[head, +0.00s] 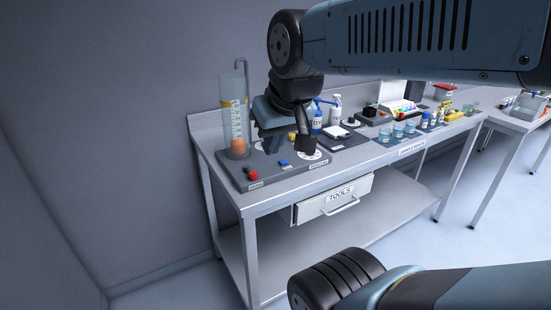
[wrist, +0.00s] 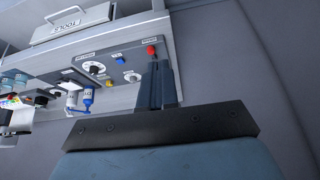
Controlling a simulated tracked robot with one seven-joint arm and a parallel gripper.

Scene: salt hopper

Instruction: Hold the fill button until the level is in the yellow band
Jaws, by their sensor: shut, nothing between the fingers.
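A clear upright cylinder (head: 235,118) with a marked scale stands at the back left of a grey control panel (head: 233,169). A yellow band (head: 231,103) shows on its upper part, and an orange-brown fill (head: 238,147) shows only near the bottom. The panel has a red button (head: 253,175) at its front left and a blue button (head: 284,162) to the right. Their labels are too small to read. My gripper (wrist: 158,64) is shut and empty. In the wrist view its tips appear just below the red button (wrist: 151,50); I cannot tell whether they touch the panel.
A white dial (head: 315,156) is on the panel's right end. Bottles (head: 335,110), beakers (head: 398,130) and other items stand farther right on the bench. A drawer marked TOOLS (head: 335,199) is below, partly out. A wall is close on the left.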

